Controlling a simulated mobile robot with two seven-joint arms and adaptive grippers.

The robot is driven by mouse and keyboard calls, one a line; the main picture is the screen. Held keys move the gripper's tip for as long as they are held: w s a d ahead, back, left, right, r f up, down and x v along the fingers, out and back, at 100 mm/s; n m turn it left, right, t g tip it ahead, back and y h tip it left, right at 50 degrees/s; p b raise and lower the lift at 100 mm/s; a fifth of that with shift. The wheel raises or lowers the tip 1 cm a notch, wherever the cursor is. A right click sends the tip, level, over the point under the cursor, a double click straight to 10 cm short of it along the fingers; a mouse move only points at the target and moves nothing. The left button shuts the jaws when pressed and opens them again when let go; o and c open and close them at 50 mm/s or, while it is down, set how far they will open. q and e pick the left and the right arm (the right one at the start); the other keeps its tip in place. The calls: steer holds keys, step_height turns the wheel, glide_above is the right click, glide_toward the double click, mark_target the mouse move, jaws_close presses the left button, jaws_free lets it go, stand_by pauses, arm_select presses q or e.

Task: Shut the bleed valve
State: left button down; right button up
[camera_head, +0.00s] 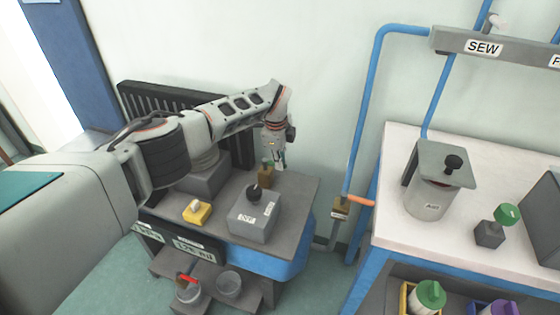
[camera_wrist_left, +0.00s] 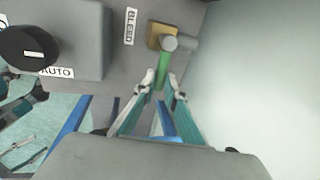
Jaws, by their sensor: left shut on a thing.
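The bleed valve has a brass body (camera_wrist_left: 157,37) with a grey round stem end and a green lever (camera_wrist_left: 161,74), beside a BLEED label (camera_wrist_left: 131,27) in the left wrist view. In the head view the brass body (camera_head: 267,168) sits at the back of the grey bench top. My left gripper (camera_wrist_left: 164,88) is shut on the outer end of the green lever, which points from the body towards my wrist. In the head view my left gripper (camera_head: 279,162) reaches down just right of the valve. My right gripper is not in view.
A grey box (camera_head: 252,218) with a black AUTO knob (camera_wrist_left: 27,48) stands close to the valve. A yellow block (camera_head: 197,212) sits left of it. An orange-handled valve (camera_head: 360,200) is on the blue pipe at right. A white table (camera_head: 400,225) stands further right.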

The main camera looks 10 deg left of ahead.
arm_select(q)
steer(key=c, duration=2.1)
jaws_free()
steer(key=shift+r, duration=0.6)
steer(key=r, duration=0.3)
steer(key=s+r, duration=0.1)
steer(key=r, duration=0.3)
steer(key=s+r, duration=0.1)
steer(key=r, duration=0.2)
steer(key=shift+s+a+r, duration=0.2)
steer(key=shift+r, duration=0.1)
